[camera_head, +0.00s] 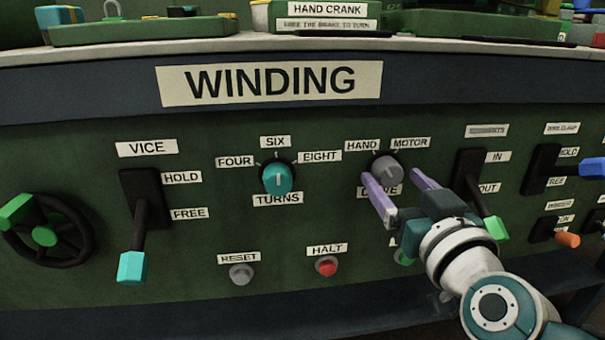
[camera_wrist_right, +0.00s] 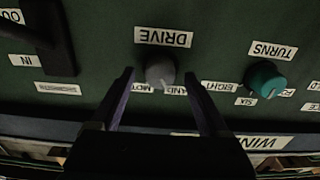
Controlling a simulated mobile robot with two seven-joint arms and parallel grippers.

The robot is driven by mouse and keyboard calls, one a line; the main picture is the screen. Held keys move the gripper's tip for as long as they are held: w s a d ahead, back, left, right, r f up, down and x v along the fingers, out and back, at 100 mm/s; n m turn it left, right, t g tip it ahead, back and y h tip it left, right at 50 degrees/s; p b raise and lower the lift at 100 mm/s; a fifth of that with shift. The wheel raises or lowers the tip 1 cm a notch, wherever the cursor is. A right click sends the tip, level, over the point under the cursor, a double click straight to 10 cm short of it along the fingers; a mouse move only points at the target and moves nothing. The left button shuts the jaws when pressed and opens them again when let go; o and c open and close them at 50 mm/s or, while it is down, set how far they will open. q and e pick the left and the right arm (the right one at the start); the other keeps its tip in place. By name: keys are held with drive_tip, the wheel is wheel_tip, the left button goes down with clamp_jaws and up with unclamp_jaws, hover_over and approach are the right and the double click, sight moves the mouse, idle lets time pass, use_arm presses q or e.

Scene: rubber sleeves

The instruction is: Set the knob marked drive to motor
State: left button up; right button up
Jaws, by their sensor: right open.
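The grey drive knob (camera_head: 386,167) is on the green panel, above the DRIVE label and below the HAND and MOTOR labels. In the right wrist view the picture is upside down and the knob (camera_wrist_right: 160,71) shows between the two fingertips. My right gripper (camera_head: 391,175) is open, its purple fingers one on each side of the knob with a gap to it. The fingers also show in the right wrist view (camera_wrist_right: 158,76). I cannot tell clearly which label the knob points at. The DRIVE label is partly hidden by a finger. My left gripper is out of view.
The teal TURNS knob (camera_head: 277,178) is to the left. A lever with a green end (camera_head: 495,229) is just right of my right gripper. Below are a red HALT button (camera_head: 326,266) and a grey RESET button (camera_head: 242,274). A VICE lever (camera_head: 133,265) is further left.

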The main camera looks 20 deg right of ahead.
drive_tip(key=shift+w, duration=0.15)
drive_tip(key=shift+c, duration=0.4)
clamp_jaws()
